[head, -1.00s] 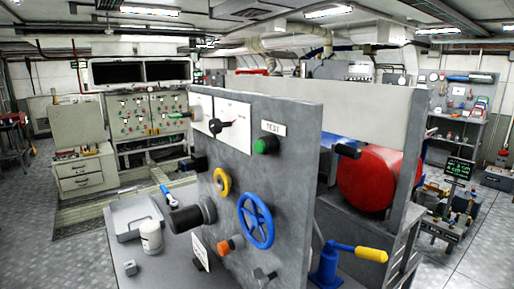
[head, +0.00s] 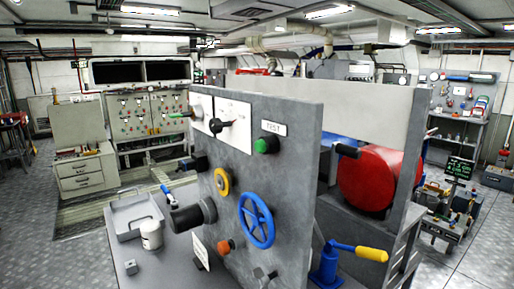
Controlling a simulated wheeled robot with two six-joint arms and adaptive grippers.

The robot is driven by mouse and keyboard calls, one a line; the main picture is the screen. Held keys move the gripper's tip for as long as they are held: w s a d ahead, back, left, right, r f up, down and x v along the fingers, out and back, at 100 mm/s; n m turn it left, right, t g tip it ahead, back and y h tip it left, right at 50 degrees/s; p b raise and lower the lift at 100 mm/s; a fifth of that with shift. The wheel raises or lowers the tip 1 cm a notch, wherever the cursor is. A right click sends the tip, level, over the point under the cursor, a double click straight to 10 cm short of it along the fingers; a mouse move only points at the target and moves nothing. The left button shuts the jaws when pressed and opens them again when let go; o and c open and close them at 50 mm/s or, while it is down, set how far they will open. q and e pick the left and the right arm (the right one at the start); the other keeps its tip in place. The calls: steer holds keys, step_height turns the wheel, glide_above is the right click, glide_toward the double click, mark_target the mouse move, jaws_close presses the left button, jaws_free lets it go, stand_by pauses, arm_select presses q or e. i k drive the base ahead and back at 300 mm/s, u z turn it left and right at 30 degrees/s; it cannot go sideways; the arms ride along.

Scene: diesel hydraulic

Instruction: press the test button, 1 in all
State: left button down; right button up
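The test button is a green round button (head: 266,145) on the upright grey panel (head: 295,165), just below a white label reading TEST (head: 273,128). Nothing touches it or covers it. Neither of my grippers shows in the head view.
The panel also bears a blue handwheel (head: 257,220), a yellow ring (head: 221,181), an orange knob (head: 226,246) and a black knob on a white plate (head: 217,126). A white jar (head: 151,235) stands on the bench left. A yellow-handled blue lever (head: 371,254) sticks out right.

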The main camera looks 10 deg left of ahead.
mark_target(260, 146)
steer(key=z, duration=1.65)
steer(key=i, duration=1.95)
steer(key=u, duration=3.95)
steer(key=i, duration=0.5)
steer(key=u, duration=0.05)
